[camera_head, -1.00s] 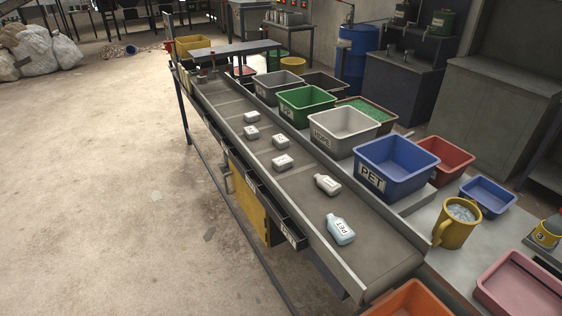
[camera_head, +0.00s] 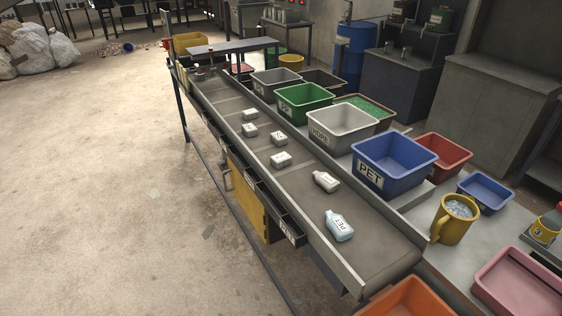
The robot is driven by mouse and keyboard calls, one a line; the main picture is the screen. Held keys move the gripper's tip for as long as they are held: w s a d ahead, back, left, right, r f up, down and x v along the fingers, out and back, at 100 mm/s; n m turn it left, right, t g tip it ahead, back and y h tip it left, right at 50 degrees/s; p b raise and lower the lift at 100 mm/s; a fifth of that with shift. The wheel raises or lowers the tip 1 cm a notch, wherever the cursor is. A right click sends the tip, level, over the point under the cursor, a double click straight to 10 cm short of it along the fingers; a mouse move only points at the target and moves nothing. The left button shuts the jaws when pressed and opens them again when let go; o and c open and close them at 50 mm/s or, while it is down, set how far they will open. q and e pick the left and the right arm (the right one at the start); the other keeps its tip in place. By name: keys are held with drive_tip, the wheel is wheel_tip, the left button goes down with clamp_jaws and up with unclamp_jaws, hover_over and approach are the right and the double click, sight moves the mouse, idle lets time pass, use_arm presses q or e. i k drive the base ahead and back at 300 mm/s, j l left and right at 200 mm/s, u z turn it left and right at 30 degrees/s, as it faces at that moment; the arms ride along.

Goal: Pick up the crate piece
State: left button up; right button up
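Several small pale labelled pieces lie on the grey conveyor belt (camera_head: 300,200), including one piece (camera_head: 281,159) near its middle and two farther up (camera_head: 249,129) (camera_head: 279,137). A white bottle (camera_head: 326,181) and a pale blue bottle marked PET (camera_head: 338,225) lie nearer the belt's near end. I cannot tell which piece, if any, is the crate piece; the small labels are unreadable. Neither of my grippers is in view.
Along the belt's right side stand a blue PET bin (camera_head: 408,178), a grey HDPE bin (camera_head: 345,141) and a green bin (camera_head: 303,112). A yellow mug-like container (camera_head: 452,230) stands on the right-hand surface. An orange tray (camera_head: 400,300) is at the near edge. Open floor lies left.

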sight(279, 160)
drive_tip(key=i+j+z, duration=0.1)
drive_tip(key=i+j, duration=0.65)
drive_tip(key=j, duration=0.2)
drive_tip(key=z, duration=0.05)
